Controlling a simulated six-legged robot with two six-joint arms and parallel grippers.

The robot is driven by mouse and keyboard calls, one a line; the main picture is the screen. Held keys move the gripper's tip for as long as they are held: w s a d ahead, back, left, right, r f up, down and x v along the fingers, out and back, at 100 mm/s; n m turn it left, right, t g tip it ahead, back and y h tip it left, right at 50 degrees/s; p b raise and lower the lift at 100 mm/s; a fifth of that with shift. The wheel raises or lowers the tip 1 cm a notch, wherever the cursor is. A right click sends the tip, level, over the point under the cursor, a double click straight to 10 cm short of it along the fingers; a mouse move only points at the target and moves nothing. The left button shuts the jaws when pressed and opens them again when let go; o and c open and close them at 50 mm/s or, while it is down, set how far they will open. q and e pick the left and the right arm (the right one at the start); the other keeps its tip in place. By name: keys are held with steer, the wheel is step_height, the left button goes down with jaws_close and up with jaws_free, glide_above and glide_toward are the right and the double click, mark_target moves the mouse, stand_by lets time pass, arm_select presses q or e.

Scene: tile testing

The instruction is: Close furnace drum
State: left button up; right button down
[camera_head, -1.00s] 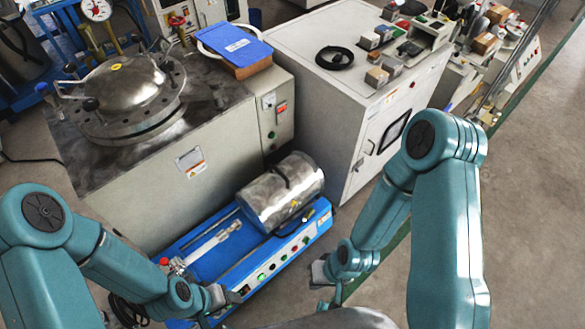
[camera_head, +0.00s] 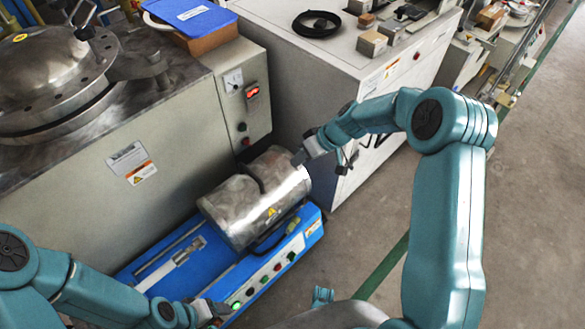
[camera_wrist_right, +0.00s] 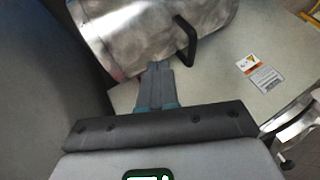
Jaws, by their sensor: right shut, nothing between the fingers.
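The furnace drum (camera_head: 238,208) is a shiny metal cylinder on a blue bench unit (camera_head: 150,262). A crease crosses its top in the head view; I cannot tell how far its lid stands open. In the right wrist view the drum (camera_wrist_right: 140,28) fills the top, with a black handle (camera_wrist_right: 187,40) on it. My right gripper (camera_head: 298,158) is at the drum's right end. Its fingers (camera_wrist_right: 156,68) are shut and empty, pointing at the drum's lower edge, left of the handle; contact is unclear. My left gripper (camera_head: 216,311) is low by the unit's front panel, its jaws unclear.
A large grey cabinet (camera_head: 170,175) with a round metal lid (camera_head: 50,70) stands behind the drum. A white cabinet (camera_head: 340,85) stands behind to the right. Buttons line the unit's front panel (camera_head: 265,277). Bare floor (camera_head: 530,230) is free at right.

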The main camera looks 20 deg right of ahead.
steer(key=b, duration=0.1)
glide_toward(273, 192)
steer(key=w, duration=0.1)
steer(key=w+a, duration=0.1)
steer(key=w, duration=0.1)
steer(key=shift+w+a+f, duration=0.15)
steer(key=shift+w+f, duration=0.1)
steer(key=shift+w, duration=0.1)
steer(key=shift+s+a+r+b, duration=0.1)
steer(key=shift+s+a+b, duration=0.1)
steer(key=shift+a, duration=0.75)
steer(key=shift+s+a+r+b, duration=0.1)
steer(key=shift+s+a, duration=0.05)
steer(key=shift+a, duration=0.8)
arm_select(q)
steer(key=shift+x, duration=1)
steer(key=shift+s+a+f, duration=0.15)
steer(key=shift+a, duration=0.15)
arm_select(e)
steer(key=shift+a+f, duration=0.1)
